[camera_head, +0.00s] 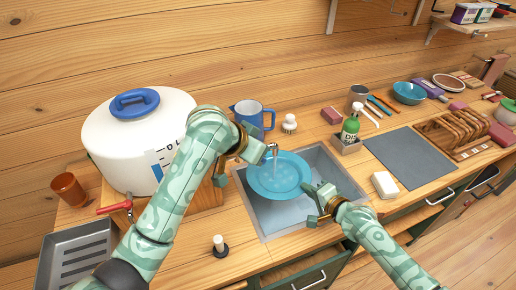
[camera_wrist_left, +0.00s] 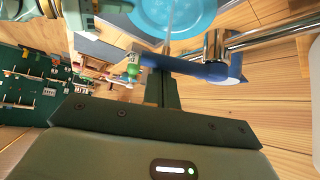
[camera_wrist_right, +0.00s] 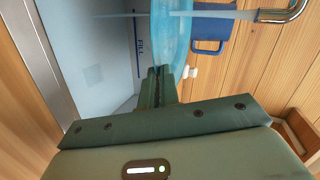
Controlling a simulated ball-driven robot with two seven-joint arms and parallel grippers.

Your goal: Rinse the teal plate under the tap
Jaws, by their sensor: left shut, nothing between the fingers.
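The teal plate (camera_head: 266,182) is over the sink (camera_head: 322,162), its face turned up toward the head camera. My right gripper (camera_head: 322,197) is shut on the plate's right rim; the right wrist view shows the plate (camera_wrist_right: 176,50) edge-on at the fingertips. The chrome tap (camera_head: 273,148) stands behind the plate, and a stream of water (camera_wrist_right: 222,14) runs from it onto the plate. My left gripper (camera_wrist_left: 158,82) is shut and empty beside the tap's blue lever (camera_wrist_left: 205,69); I cannot tell whether they touch. In the head view my left arm partly hides the tap's base.
A white tank with a blue lid (camera_head: 140,125) stands at left on a wooden stand. A green soap bottle (camera_head: 350,128), a grey mat (camera_head: 408,158) and a dish rack (camera_head: 462,135) are at right.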

